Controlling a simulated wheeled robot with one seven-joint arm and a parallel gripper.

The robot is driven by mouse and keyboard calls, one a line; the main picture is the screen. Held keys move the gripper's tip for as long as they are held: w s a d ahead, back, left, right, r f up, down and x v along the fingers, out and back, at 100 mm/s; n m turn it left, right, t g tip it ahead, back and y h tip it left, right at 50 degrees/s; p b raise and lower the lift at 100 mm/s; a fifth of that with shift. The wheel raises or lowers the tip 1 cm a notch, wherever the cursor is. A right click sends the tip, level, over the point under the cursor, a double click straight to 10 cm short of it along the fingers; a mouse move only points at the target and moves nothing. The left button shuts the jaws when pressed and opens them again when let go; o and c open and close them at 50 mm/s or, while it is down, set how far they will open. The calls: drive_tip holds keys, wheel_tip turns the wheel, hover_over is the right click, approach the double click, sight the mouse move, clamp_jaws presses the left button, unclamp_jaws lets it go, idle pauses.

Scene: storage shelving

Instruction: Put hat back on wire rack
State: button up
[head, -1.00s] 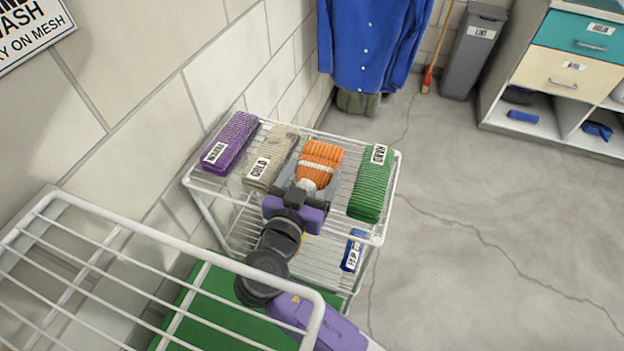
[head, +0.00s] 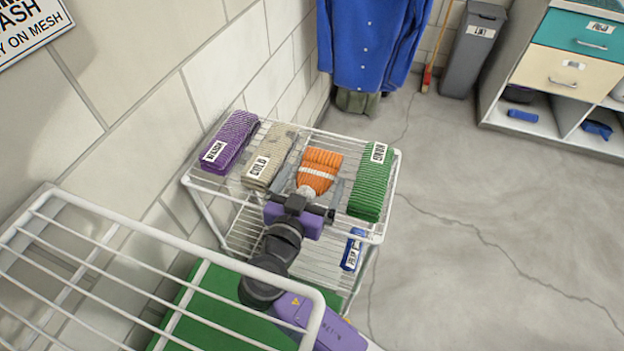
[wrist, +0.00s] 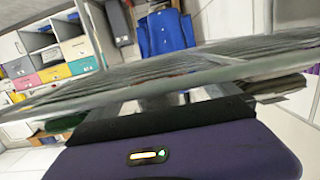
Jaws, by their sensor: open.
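The orange knit hat (head: 318,172), with a pale band and a whitish pompom, lies on the top shelf of the white wire rack (head: 392,190). It is between a beige folded knit and a green one. My gripper (head: 309,178) is open at the hat's near end, with a grey finger on either side of it. In the wrist view the fingers (wrist: 170,101) are apart, below a blurred shelf edge (wrist: 190,72). The hat cannot be made out there.
Labelled purple (head: 230,142), beige (head: 268,157) and green (head: 370,185) folded knits share the shelf. A blue item (head: 352,250) is on the lower shelf. Another white rack (head: 120,235) stands in front, close to my arm. Open floor lies to the right.

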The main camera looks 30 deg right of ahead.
drive_tip(key=shift+r, duration=0.1)
drive_tip(key=shift+a, duration=0.1)
drive_tip(key=v, duration=1.1)
drive_tip(key=shift+s+a+b, duration=0.2)
drive_tip(key=shift+s+b, duration=0.15)
drive_tip(key=shift+b, duration=0.1)
